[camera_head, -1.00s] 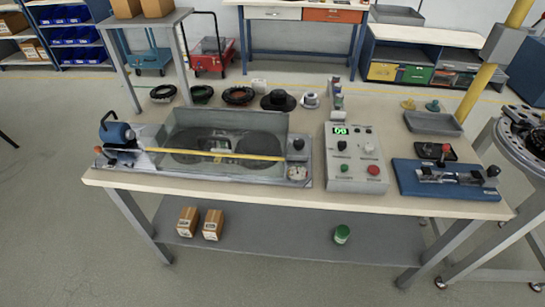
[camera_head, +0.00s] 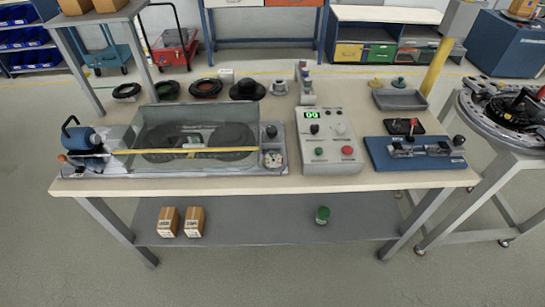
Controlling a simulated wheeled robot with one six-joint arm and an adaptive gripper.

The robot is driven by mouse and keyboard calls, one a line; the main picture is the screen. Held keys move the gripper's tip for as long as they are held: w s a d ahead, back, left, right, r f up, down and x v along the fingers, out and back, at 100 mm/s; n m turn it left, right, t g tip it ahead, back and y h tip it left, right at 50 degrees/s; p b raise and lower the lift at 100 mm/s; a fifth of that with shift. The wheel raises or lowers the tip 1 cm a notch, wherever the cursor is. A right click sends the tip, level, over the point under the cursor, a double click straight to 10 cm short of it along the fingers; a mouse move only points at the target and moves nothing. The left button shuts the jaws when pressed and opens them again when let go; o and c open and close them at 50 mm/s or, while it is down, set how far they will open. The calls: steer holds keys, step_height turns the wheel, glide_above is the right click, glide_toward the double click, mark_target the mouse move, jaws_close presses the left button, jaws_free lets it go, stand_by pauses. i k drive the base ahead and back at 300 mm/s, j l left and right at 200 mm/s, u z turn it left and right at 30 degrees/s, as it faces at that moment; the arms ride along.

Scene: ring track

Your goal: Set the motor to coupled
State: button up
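A blue motor (camera_head: 82,138) with a dark handle sits at the left end of the grey test rig on the workbench (camera_head: 230,182). A small orange-red knob (camera_head: 62,158) shows at its lower left; whether the motor is coupled is too small to tell. The rig has a clear-covered tray (camera_head: 190,140) with a yellow bar (camera_head: 185,151) across its front and a gauge (camera_head: 273,158) at its right end. A grey control box (camera_head: 328,140) with a lit green display, knobs, a green button and a red button stands right of the rig. My gripper is not in view.
A blue fixture plate (camera_head: 415,153) lies at the bench's right end, near a grey tray (camera_head: 400,99). A round table (camera_head: 515,120) stands close at right. Floor in front is clear.

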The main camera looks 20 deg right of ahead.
mark_target(81, 141)
steer(key=u, duration=0.3)
steer(key=i+j+u, duration=0.25)
steer(key=u, duration=0.15)
steer(key=i+j+u, duration=0.35)
steer(key=i+j, duration=0.25)
steer(key=i, duration=0.15)
steer(key=i+j+u, duration=0.1)
steer(key=i, duration=0.3)
steer(key=i+j+u, duration=0.1)
steer(key=i+j, duration=0.25)
steer(key=i+l, duration=0.1)
steer(key=l, duration=0.25)
steer(key=i+l, duration=0.15)
steer(key=l, duration=0.2)
